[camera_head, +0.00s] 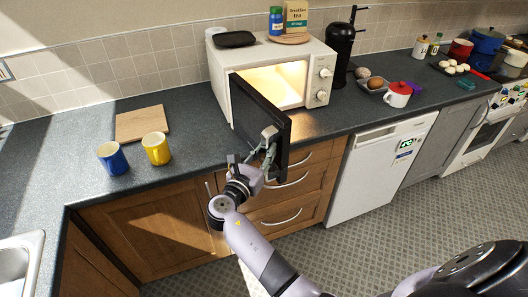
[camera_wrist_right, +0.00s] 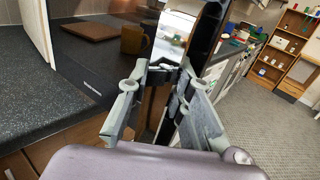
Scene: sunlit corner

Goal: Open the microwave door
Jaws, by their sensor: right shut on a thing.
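The white microwave (camera_head: 222,72) stands on the counter, and its cavity is lit. Its dark door (camera_head: 246,104) is swung open toward me, hinged at the picture's left. The door's dark face also fills the upper left of the right wrist view (camera_wrist_right: 75,65). In the right wrist view the fingertips (camera_wrist_right: 167,76) close around the handle's lower part. The handle is partly hidden by the fingers. My left gripper is not in view.
A blue mug (camera_head: 112,158), a yellow mug (camera_head: 157,148) and a wooden board (camera_head: 142,122) stand left of the door. Wooden drawers (camera_head: 285,205) lie below the counter edge.

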